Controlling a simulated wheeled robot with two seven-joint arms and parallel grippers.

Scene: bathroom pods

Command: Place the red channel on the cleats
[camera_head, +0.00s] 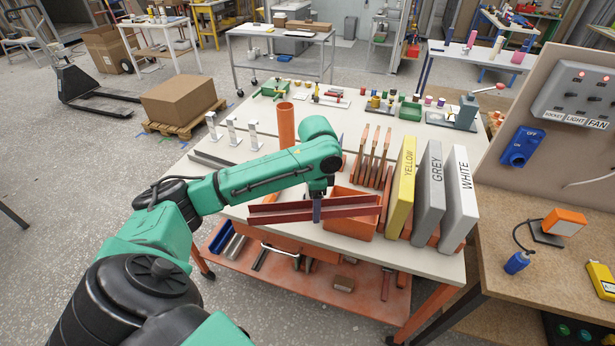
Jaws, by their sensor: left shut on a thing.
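The red channel (275,214) is a long dark-red profile, held about level over the front edge of the white table (425,262). My left gripper (317,210) is shut on it near its middle, with the fingers pointing down. The channel's right part passes in front of an orange bin (347,226). A row of white upright brackets (232,131), perhaps the cleats, stands at the table's back left, apart from the channel. My right gripper is not in view.
An orange upright tube (286,124) stands behind my left arm. Yellow (401,187), grey (428,190) and white (459,197) labelled panels stand right of the bin, beside thin brown upright pieces (372,157). A lower orange shelf (335,292) holds several parts.

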